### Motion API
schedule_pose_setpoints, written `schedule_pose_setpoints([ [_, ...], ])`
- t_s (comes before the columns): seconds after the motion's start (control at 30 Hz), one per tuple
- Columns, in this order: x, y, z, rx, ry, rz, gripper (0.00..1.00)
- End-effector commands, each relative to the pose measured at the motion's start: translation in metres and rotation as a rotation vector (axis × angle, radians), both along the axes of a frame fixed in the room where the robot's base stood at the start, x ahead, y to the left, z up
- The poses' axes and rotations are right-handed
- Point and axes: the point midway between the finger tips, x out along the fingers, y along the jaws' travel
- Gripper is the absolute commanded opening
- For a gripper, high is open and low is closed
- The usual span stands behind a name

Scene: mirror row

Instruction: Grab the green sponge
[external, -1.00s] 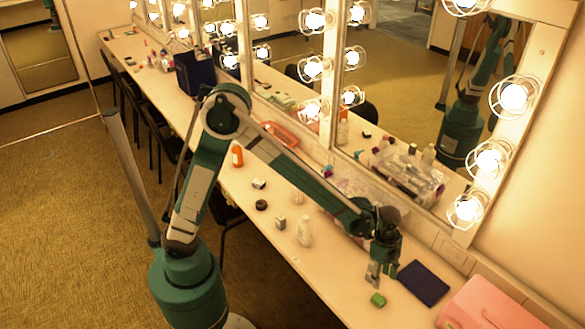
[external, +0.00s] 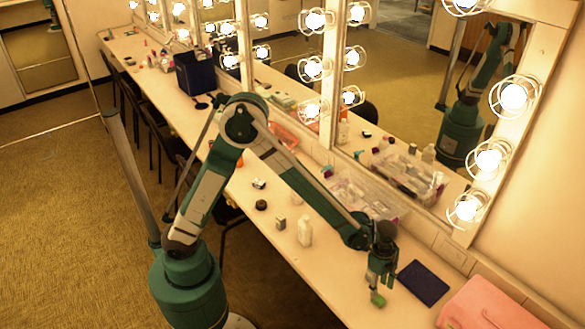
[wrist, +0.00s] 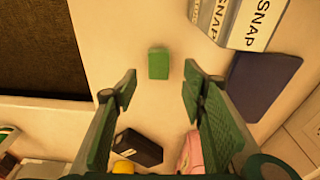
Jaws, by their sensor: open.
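The green sponge (external: 378,300) is a small block on the long pale counter, near its front edge. In the external view my gripper (external: 376,287) points down just above the sponge, partly overlapping it. In the wrist view the sponge (wrist: 158,63) lies just beyond the tips of my open gripper (wrist: 159,82), roughly centred between the two fingers. Nothing is held between the fingers. I cannot tell the exact height of the fingertips over the counter.
A dark blue flat item (external: 423,283) lies right of the sponge, with a pink case (external: 490,306) beyond it. A white bottle (external: 305,232) and small items stand to the left. The lit mirrors line the counter's back. A white box marked SNAP (wrist: 240,20) shows in the wrist view.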

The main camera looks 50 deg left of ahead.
Motion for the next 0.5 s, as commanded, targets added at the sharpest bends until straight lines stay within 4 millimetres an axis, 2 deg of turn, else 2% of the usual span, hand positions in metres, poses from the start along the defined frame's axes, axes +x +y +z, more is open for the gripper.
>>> schedule_pose_setpoints([
  [0.13,-0.0002,-0.0009,-0.0071,0.0,0.0,0.0,0.41],
  [0.5,-0.0003,-0.0012,-0.0089,0.0,0.0,0.0,0.41],
])
